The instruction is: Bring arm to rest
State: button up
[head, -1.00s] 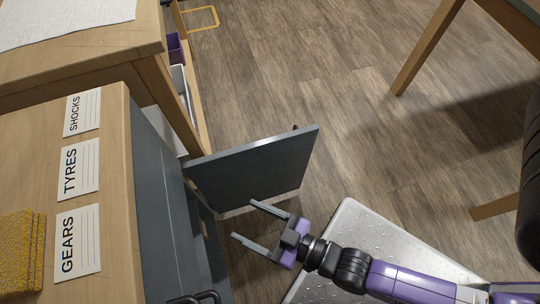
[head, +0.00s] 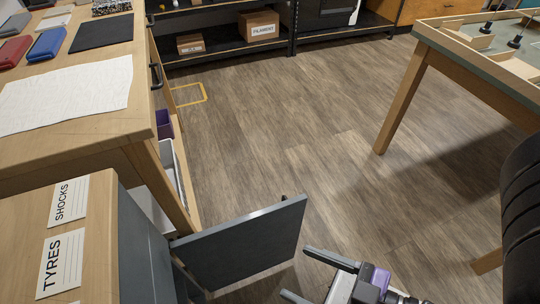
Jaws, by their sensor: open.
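My gripper (head: 313,274) is at the bottom of the head view, with its two grey fingers spread apart and nothing between them. Its fingers point left, towards a grey cabinet door (head: 240,245) that stands swung open. The near finger is partly cut off by the picture's lower edge. The fingers look close to the door's right end in the picture, but I cannot tell the exact gap. Most of my arm is out of view below.
A wooden cabinet top with labels (head: 62,262) is at lower left. A table (head: 425,75) and a black chair (head: 522,220) are at right. Shelves with boxes (head: 258,25) line the back. The middle floor is clear.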

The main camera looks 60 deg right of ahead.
notch_tip(320, 180, up, 22)
jog(key=p, duration=2.2)
jog(key=shift+r, duration=0.25)
jog(key=shift+f, duration=0.1)
